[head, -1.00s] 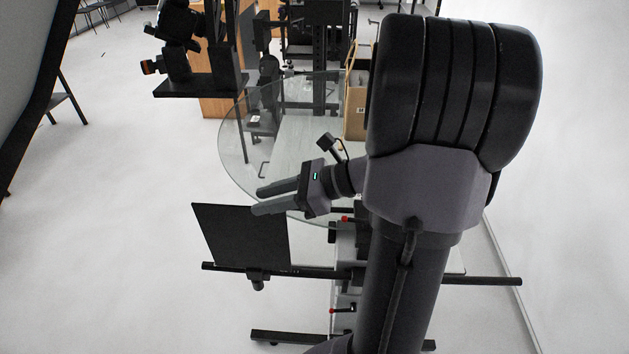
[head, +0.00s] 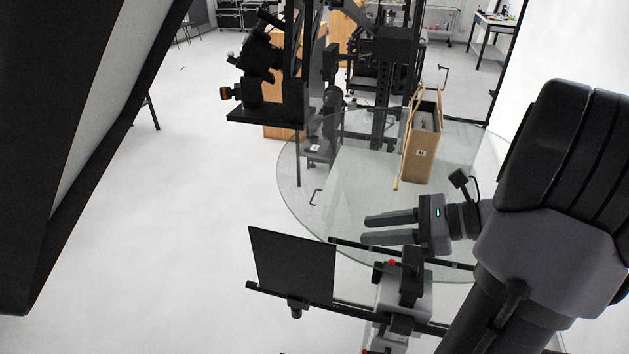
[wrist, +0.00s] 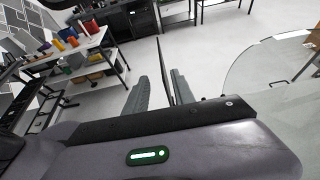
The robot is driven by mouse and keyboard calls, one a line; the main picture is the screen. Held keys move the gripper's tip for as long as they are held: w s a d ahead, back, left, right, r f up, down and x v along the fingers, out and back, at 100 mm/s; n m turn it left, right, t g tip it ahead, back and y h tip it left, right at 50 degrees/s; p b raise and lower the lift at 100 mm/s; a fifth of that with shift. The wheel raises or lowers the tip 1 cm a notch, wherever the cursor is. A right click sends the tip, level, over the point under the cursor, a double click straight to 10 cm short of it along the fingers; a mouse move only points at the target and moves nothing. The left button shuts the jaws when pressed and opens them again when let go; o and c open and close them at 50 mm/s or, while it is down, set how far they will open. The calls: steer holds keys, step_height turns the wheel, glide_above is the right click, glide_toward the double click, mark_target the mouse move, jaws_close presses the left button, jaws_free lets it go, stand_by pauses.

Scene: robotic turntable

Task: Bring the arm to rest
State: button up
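My gripper (head: 364,229) is at the near edge of the round glass turntable (head: 290,185) in the head view, pointing left. Its two fingers stand apart with nothing between them that it holds. In the wrist view my gripper (wrist: 160,95) also shows two spread fingers, with the thin edge of a dark panel seen beyond them. The black panel (head: 291,266) stands on a rail left of and below the gripper in the head view. My arm is bent at the right of the head view.
A camera rig (head: 262,75) on a black stand is behind left. A large framed panel (head: 100,130) fills the left side. Open floor (head: 180,240) lies left of the turntable. A table with colourful containers (wrist: 70,50) shows in the wrist view.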

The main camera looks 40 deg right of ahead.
steer(key=s+a+f+n+g+h+b, duration=0.1)
steer(key=a+f+n+h+b, duration=0.1)
steer(key=a+n, duration=0.6)
steer(key=s+a+f+n+g+h+b, duration=0.1)
steer(key=a+f+n+g+h+b, duration=0.1)
steer(key=a+f+n+b, duration=0.3)
steer(key=s+a+f+n+g+h+b, duration=0.1)
steer(key=a+f+n+b, duration=0.3)
steer(key=a+n, duration=0.7)
steer(key=a+h+b, duration=0.1)
steer(key=a+b, duration=0.1)
steer(key=a, duration=0.1)
steer(key=shift+s+g, duration=0.2)
steer(key=shift+g, duration=0.2)
